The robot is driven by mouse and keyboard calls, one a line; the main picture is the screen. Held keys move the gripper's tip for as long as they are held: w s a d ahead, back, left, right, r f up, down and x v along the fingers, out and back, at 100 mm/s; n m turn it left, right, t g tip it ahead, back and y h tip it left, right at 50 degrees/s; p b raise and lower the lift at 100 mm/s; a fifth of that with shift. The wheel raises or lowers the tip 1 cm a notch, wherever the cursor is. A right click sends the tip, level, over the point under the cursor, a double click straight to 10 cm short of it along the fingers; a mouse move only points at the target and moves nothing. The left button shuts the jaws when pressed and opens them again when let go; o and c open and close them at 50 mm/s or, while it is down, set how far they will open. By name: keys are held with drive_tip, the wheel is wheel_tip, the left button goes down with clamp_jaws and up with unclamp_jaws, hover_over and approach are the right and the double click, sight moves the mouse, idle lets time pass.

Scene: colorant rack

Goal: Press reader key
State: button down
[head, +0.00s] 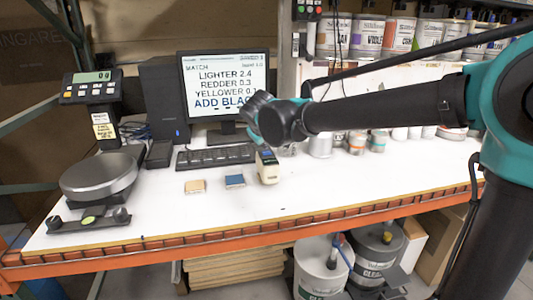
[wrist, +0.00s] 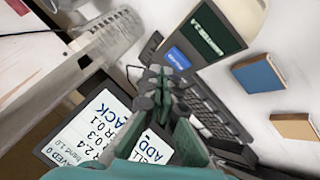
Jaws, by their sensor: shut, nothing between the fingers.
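The reader (head: 268,174) is a small pale handheld device standing on the white bench in front of the keyboard. In the wrist view the reader (wrist: 208,38) shows a dark screen with faint text, and a blue key (wrist: 177,58) beside that screen. My gripper (wrist: 160,84) is shut and empty. In the wrist view its fingertips appear just short of the blue key; I cannot tell whether they touch. In the head view my wrist is above and slightly behind the reader, and the fingers are hard to make out.
A tan swatch (head: 195,186) and a blue swatch (head: 234,181) lie left of the reader. The keyboard (head: 215,157) and monitor (head: 224,85) are behind. A scale (head: 100,178) stands at left. Several small cans (head: 357,142) stand at right. The bench front is clear.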

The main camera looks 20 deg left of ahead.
sight(266, 153)
drive_tip(key=shift+r, duration=0.1)
drive_tip(key=shift+r, duration=2.45)
